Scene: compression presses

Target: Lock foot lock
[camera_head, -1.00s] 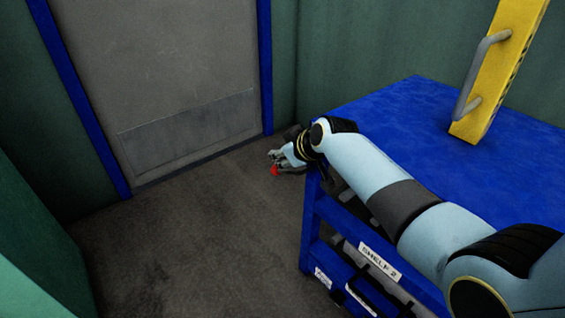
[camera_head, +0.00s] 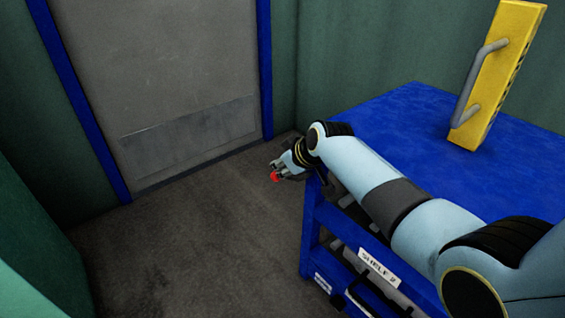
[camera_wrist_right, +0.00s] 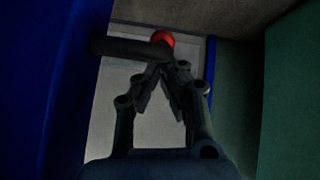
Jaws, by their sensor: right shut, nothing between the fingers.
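A dark lever with a red knob (camera_wrist_right: 162,39), which looks like the foot lock, juts from the left in the right wrist view. The red knob also shows in the head view (camera_head: 275,177), beside the near left side of the blue cart (camera_head: 350,110). My right gripper (camera_wrist_right: 160,66) is shut and empty, its fingertips close to the lever just by the knob. I cannot tell whether they touch. In the head view the right gripper (camera_head: 280,169) is small and partly hidden. The lever's base is hidden. My left gripper is not in view.
A grey door (camera_head: 160,70) in a blue frame stands behind, with green walls around. A yellow block with a grey handle (camera_head: 497,75) stands on the cart top. A "SHELF 2" label (camera_head: 379,268) marks the cart's lower side. The floor (camera_head: 190,240) left of the cart is clear.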

